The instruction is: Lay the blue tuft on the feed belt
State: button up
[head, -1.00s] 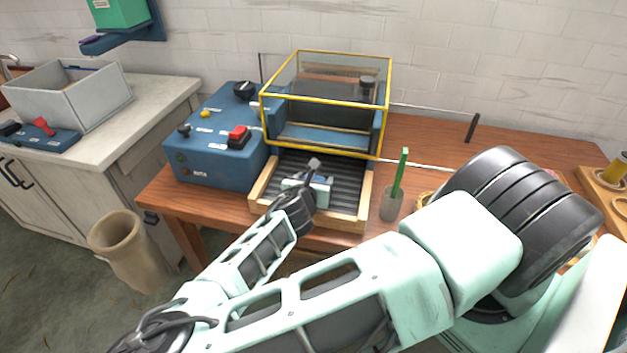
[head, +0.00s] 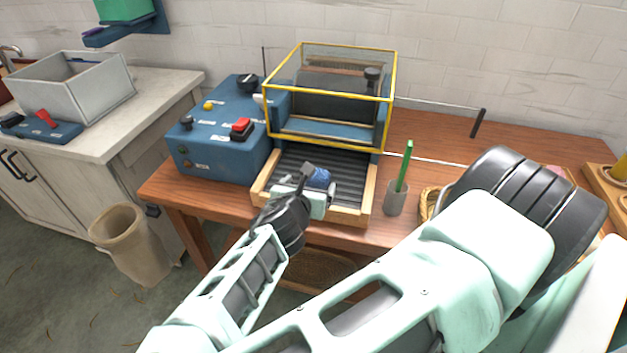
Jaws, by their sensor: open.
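The blue tuft (head: 319,178) lies on the dark ribbed feed belt (head: 341,183), near the belt's front left part. My gripper (head: 312,188) is open and stands just in front of the tuft, over the front of the belt. The jaws and wrist hide part of the tuft's near side, so I cannot tell whether they still touch it. The belt runs in a wooden-edged tray into the machine behind it.
A yellow-framed clear guard (head: 330,97) stands behind the belt. A blue control box (head: 222,140) with a red switch is on the left. A grey cup (head: 396,198) with a green-handled tool stands close to the belt's right side.

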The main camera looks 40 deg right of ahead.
jog(key=s+a+f+m+g+y, duration=0.2)
jog(key=s+a+m+g, duration=0.25)
jog(key=s, duration=0.35)
jog(key=s+a+f+m+g+y, duration=0.2)
jog(key=s+a+m+g, duration=0.25)
jog(key=s, duration=0.25)
jog(key=s+a+r+m+y, duration=0.2)
jog(key=a+r+m+y, duration=0.1)
jog(key=r, duration=0.8)
jog(key=s+a+r+m+y, duration=0.2)
jog(key=a+r+m+y, duration=0.2)
jog(key=r, duration=0.7)
jog(key=shift+s+a+m+t, duration=0.15)
jog(key=shift+a+m+t, duration=0.25)
jog(key=shift+a+m, duration=0.65)
